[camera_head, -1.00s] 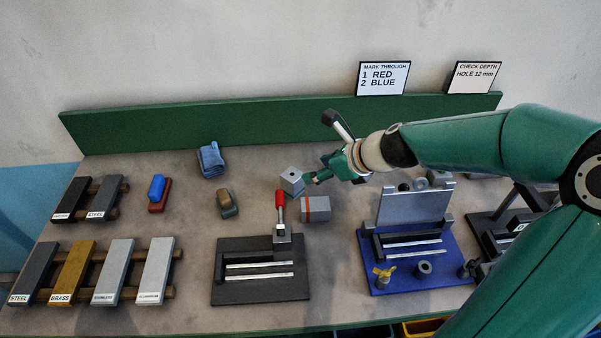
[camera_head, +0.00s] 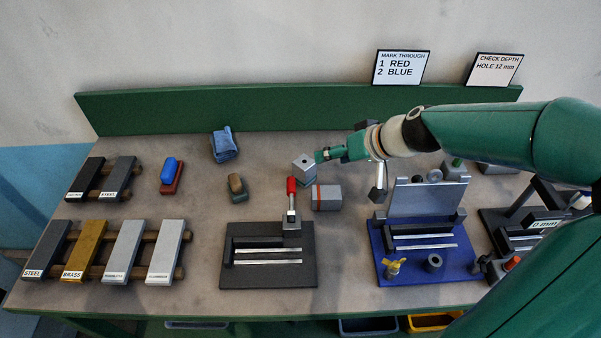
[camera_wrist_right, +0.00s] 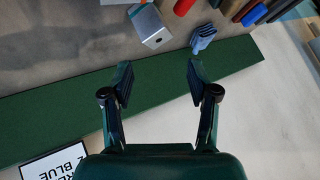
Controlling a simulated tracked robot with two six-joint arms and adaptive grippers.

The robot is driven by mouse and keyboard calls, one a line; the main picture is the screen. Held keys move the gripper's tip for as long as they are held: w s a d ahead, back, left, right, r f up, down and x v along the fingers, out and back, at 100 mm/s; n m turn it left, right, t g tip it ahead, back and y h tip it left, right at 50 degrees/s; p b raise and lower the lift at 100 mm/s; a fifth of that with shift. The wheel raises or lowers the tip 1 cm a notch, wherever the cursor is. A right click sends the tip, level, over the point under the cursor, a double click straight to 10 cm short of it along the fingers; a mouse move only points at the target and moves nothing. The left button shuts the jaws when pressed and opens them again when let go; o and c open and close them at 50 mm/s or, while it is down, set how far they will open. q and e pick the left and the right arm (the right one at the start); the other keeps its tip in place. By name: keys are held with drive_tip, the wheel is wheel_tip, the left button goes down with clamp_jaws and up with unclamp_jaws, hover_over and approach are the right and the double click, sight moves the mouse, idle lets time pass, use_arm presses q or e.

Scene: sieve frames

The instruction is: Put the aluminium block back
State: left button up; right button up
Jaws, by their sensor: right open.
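A silver-grey block (camera_head: 304,167) with a small hole in its face is on the bench behind the red-handled clamp; no label shows on it, so I cannot tell its metal. In the right wrist view this block (camera_wrist_right: 152,32) lies ahead of the fingers and apart from them. My right gripper (camera_head: 322,155) is close to the block's right side in the head view; its fingers (camera_wrist_right: 160,80) are open and empty. A bar labelled aluminium (camera_head: 168,245) lies rightmost on the front rack (camera_head: 138,262). My left gripper is not in view.
A grey block with an orange stripe (camera_head: 327,197) sits close by. The black clamp fixture (camera_head: 268,275) and blue fixture (camera_head: 425,278) stand in front. A blue cloth (camera_head: 223,146) and a green back board (camera_head: 250,108) are behind.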

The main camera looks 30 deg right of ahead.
sight(299, 163)
drive_tip(key=w+f+n+b, duration=0.1)
drive_tip(key=w+f+n, duration=0.1)
drive_tip(key=w+f+n+b, duration=0.1)
drive_tip(key=w+f+n, duration=0.1)
drive_tip(key=w+f, duration=0.1)
drive_tip(key=w+a+f+n, duration=0.1)
drive_tip(key=w+f+n, duration=0.1)
drive_tip(key=shift+w+a+f+b, duration=0.1)
drive_tip(key=shift+w+f+b, duration=0.1)
drive_tip(key=shift+w+b, duration=0.2)
drive_tip(key=b+x, duration=0.1)
drive_tip(key=x, duration=0.4)
drive_tip(key=shift+a, duration=0.1)
drive_tip(key=shift+r, duration=0.1)
clamp_jaws()
